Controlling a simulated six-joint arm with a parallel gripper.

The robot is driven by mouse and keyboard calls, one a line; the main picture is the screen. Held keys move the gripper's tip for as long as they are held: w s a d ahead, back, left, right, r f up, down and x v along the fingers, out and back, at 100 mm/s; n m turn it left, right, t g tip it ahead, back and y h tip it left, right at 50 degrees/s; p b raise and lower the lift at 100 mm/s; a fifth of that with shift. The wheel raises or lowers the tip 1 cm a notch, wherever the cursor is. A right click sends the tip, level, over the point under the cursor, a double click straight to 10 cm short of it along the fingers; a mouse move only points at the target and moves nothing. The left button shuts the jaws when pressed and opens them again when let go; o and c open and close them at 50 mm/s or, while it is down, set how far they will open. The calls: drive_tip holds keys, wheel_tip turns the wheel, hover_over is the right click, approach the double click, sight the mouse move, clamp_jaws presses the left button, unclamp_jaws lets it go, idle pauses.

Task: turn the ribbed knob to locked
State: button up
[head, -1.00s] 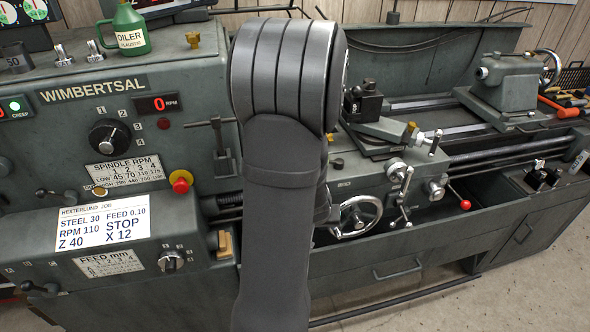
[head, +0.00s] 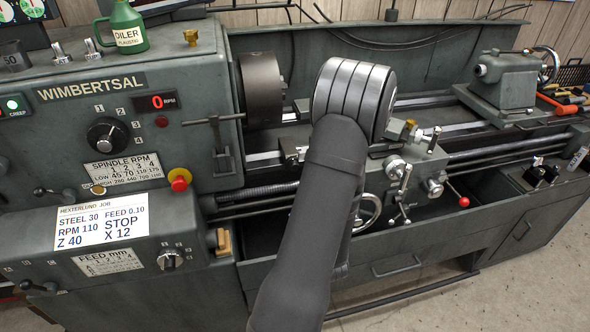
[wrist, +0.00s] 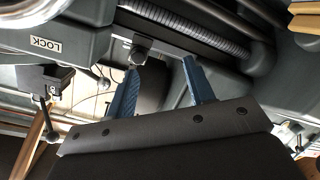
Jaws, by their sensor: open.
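My gripper (wrist: 160,65) shows in the wrist view as two blue fingers, spread apart with no object clamped between them. A dark rounded form (wrist: 151,86) shows between the fingers, beyond them, and a small dark knob-like part (wrist: 141,50) sits near the left fingertip. I cannot tell whether either is the ribbed knob; no ribs are clear. A white LOCK label (wrist: 45,47) is on a grey-green surface at the upper left of the wrist view. In the head view my arm hides the gripper and part of the lathe carriage.
The lathe's chuck (head: 261,90) is left of my arm. The red-tipped lever (head: 463,201) and carriage levers (head: 402,195) stick out to its right. The handwheel (head: 371,210) is partly hidden. A ribbed screw (wrist: 205,33) crosses the wrist view's top. Floor is clear at lower right.

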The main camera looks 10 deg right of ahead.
sight(294, 164)
drive_tip(key=w+d+r+t+h, duration=0.1)
drive_tip(key=w+r+t, duration=0.1)
drive_tip(key=w, duration=1.3)
drive_tip(key=shift+w+d+r+n+t, duration=0.3)
drive_tip(key=shift+w+d+r+n, duration=0.05)
drive_tip(key=shift+d+r+n, duration=0.1)
drive_tip(key=c, duration=1)
